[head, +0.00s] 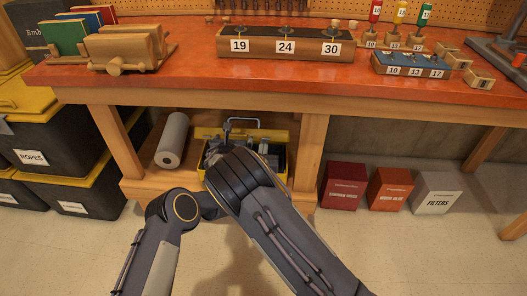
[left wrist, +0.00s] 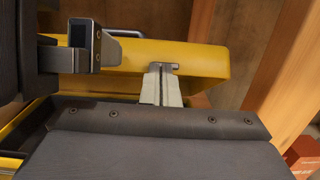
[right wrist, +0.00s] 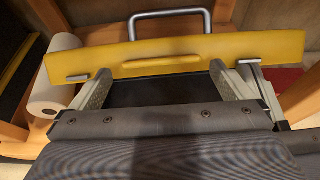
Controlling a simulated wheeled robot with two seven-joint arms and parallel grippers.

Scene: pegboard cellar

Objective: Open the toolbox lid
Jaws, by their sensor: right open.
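The yellow toolbox (head: 281,136) sits on the low shelf under the workbench, largely hidden by my arms in the head view. Its yellow lid (right wrist: 200,48) spans the right wrist view, with a grey carry handle (right wrist: 172,13) behind it and a raised grip in the middle. How far the lid is raised I cannot tell. My right gripper (right wrist: 162,75) is open, its fingers apart at the lid's near edge. My left gripper (left wrist: 161,70) is shut, its fingertips at the lid's edge toward the right; contact is unclear. The lid also shows in the left wrist view (left wrist: 208,60).
A paper roll (head: 172,139) lies left of the toolbox. A wooden leg (head: 309,150) stands close on its right. The orange bench top (head: 180,75) overhangs it. Red, orange and grey boxes (head: 342,186) stand on the floor at right; black bins (head: 70,150) at left.

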